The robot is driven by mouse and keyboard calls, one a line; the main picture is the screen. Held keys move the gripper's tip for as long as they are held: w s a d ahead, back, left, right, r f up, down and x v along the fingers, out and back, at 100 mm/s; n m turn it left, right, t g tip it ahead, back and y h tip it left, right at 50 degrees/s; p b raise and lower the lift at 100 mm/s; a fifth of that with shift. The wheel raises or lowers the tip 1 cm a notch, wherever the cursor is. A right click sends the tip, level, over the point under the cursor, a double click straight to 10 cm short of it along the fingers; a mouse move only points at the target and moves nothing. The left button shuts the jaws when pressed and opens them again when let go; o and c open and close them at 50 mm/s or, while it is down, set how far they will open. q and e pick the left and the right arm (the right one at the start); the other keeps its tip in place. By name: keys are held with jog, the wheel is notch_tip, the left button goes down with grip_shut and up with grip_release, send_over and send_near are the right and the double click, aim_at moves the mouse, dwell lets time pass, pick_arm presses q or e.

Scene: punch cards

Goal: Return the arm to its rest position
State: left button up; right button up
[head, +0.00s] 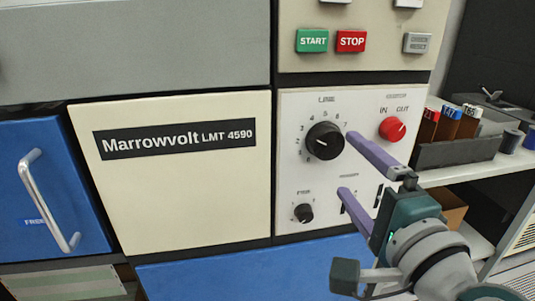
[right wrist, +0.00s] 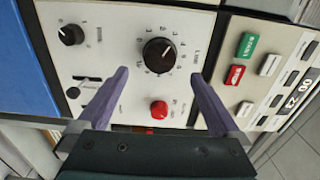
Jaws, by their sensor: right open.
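My right gripper (head: 345,163) is open and empty in front of the cream control panel (head: 295,120) of the machine. Its two purple fingers are spread; in the head view the upper fingertip is beside the large black knob (head: 324,141). In the right wrist view the gripper (right wrist: 160,75) has the large black knob (right wrist: 159,54) between and beyond its fingertips, apart from them. The red knob (head: 392,129) is right of the upper finger; it also shows in the right wrist view (right wrist: 158,109). A small black knob (head: 303,213) is below. My left gripper is not in view.
A green START button (head: 312,41) and red STOP button (head: 351,41) are above the panel. A blue door with a metal handle (head: 46,200) is at left. A shelf (head: 465,171) at right bears a dark tray (head: 455,152) with several colored-topped brown items.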

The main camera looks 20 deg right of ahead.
jog(key=shift+v, duration=1.05)
